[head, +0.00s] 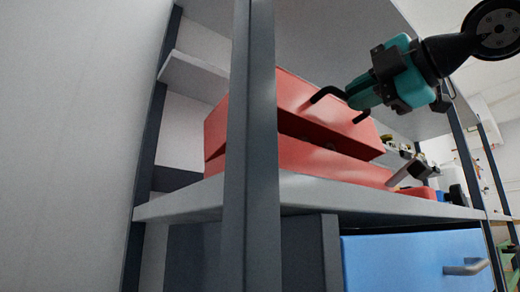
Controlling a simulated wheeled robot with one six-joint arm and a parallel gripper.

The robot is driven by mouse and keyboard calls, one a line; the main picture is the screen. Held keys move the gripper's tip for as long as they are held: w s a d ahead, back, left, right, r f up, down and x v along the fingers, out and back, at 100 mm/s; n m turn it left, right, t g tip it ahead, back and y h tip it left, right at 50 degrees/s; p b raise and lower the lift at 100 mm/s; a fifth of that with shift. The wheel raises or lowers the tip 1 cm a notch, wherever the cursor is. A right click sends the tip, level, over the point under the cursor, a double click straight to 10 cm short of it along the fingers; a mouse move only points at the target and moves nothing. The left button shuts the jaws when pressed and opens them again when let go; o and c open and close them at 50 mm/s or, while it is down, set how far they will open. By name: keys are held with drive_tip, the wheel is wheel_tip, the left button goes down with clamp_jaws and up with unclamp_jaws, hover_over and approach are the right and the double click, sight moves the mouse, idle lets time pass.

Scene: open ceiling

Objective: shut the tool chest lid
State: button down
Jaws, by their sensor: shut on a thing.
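The red tool chest (335,165) sits on the grey shelf. Its lid (300,105) is partly open, with a dark gap between lid and body. A black bar handle (322,93) sticks out from the lid's front. My gripper (352,98) reaches in from the upper right and is shut on this handle. The gripper's body hides the middle of the handle and part of the lid's right side.
A dark grey shelf post (250,150) stands in front of the chest's left part. A metal tool (405,170) and other small items lie on the shelf (350,198) right of the chest. A blue drawer (415,262) is below.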

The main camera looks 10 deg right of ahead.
drive_tip(key=shift+d+f, duration=0.2)
drive_tip(key=shift+f, duration=0.25)
drive_tip(key=shift+r, duration=0.15)
drive_tip(key=shift+b, duration=0.35)
drive_tip(key=f+b, duration=0.1)
drive_tip(key=b, duration=0.2)
drive_tip(key=f+t+b, duration=0.1)
drive_tip(key=f+b, duration=0.1)
drive_tip(key=b, duration=0.1)
drive_tip(key=s+f+t+y+b, duration=0.1)
drive_tip(key=b, duration=0.1)
drive_tip(key=shift+d+f+b, duration=0.25)
drive_tip(key=shift+f+b, duration=0.1)
drive_tip(key=shift+b, duration=0.05)
drive_tip(key=c, duration=1.1)
unclamp_jaws()
drive_tip(key=shift+s+r, duration=0.1)
